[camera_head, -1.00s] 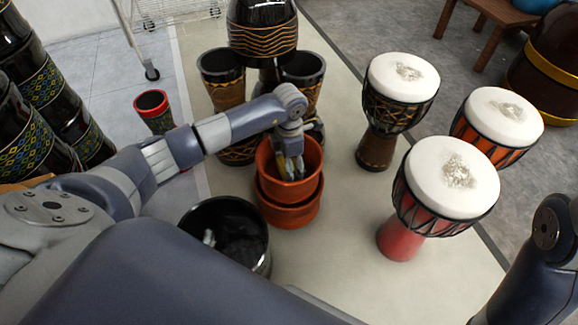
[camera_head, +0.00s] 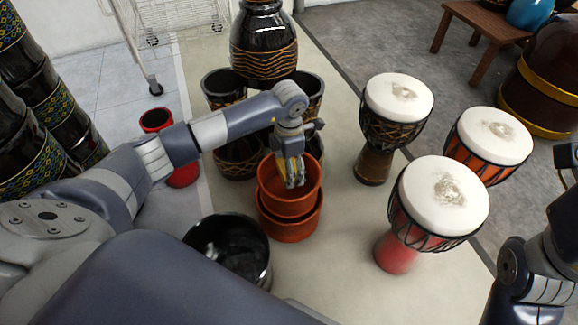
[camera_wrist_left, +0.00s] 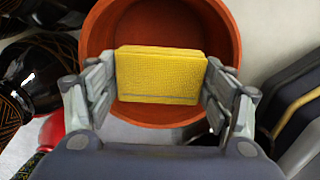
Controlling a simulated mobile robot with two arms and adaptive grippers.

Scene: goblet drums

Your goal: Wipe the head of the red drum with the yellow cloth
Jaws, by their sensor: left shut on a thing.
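The red drum (camera_head: 397,248) stands upright at the right, front of three white-headed goblet drums. Its white head (camera_head: 425,178) has a grey smudge (camera_head: 449,190). My left gripper (camera_head: 291,176) points down at the opening of the upper terracotta pot (camera_head: 289,204), left of the red drum. It is shut on the yellow cloth (camera_wrist_left: 160,75), a folded block between both fingers in the left wrist view, with the pot's rim (camera_wrist_left: 222,30) around it. In the head view, fingers mostly hide the cloth. My right arm enters at the right edge; its gripper (camera_head: 567,160) is only partly visible.
An orange drum (camera_head: 484,160) and a dark drum (camera_head: 382,137) with smudged heads stand near the red one. A black pot (camera_head: 228,248) is front left. Dark stacked drums (camera_head: 262,50) stand behind. Mat between pots and drums is clear.

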